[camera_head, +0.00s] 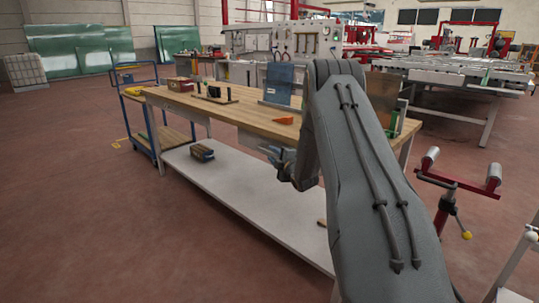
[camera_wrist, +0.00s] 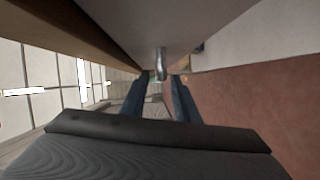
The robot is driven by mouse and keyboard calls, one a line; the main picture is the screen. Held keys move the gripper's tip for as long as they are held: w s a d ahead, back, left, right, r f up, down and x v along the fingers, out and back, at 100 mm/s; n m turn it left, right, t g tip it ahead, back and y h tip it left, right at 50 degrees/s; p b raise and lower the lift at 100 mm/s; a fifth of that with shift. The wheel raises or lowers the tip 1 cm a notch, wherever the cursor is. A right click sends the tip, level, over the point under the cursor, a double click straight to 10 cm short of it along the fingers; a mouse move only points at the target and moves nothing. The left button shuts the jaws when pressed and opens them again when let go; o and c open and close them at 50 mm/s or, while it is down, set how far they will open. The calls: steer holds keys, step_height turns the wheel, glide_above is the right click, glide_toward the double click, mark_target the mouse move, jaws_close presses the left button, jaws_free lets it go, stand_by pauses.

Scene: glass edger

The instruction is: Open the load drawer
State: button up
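The load drawer's grey front (camera_wrist: 165,22) fills the upper middle of the wrist view, beside the bench's wooden edge. A small metal handle (camera_wrist: 161,60) stands out from it. My gripper (camera_wrist: 160,80) has its two dark blue fingers apart, one to each side of the handle's end in the picture. I cannot tell whether they touch it. In the head view my gripper (camera_head: 276,156) is at the long side of the workbench (camera_head: 235,112), just under its wooden top. My arm hides part of the bench and most of the drawer there.
A white lower shelf (camera_head: 235,188) runs under the bench, with a small dark and yellow item (camera_head: 202,152) on it. A blue cart (camera_head: 143,118) stands at the bench's left end. A red roller stand (camera_head: 455,185) is at the right. The red floor in front is clear.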

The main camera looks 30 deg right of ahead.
mark_target(271, 153)
steer(key=shift+w+f, duration=0.15)
steer(key=shift+w, duration=1.7)
jaws_close()
